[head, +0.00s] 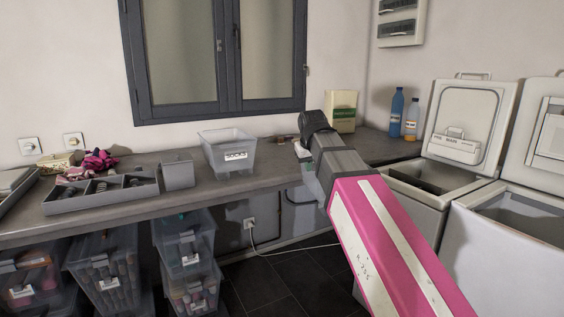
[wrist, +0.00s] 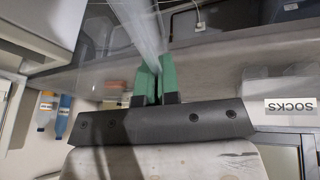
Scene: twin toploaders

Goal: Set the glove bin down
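In the wrist view my gripper (wrist: 157,80) has its two green fingertips close together, with a thin clear wall between them. This is the glove bin (wrist: 148,32), as far as I can tell; its label and contents are not visible. Clear surfaces run up and left from the fingers over the grey counter. In the head view my arm hides the fingers, and I cannot make out the held bin there. Whether it touches the counter (head: 105,213) is not clear.
Another clear bin (head: 228,152), with its SOCKS label (wrist: 290,105) legible in the wrist view, stands left of my gripper. A grey box (head: 177,172) and divided tray (head: 100,195) are farther left. Bottles (head: 397,112) and open toploaders (head: 440,195) are right.

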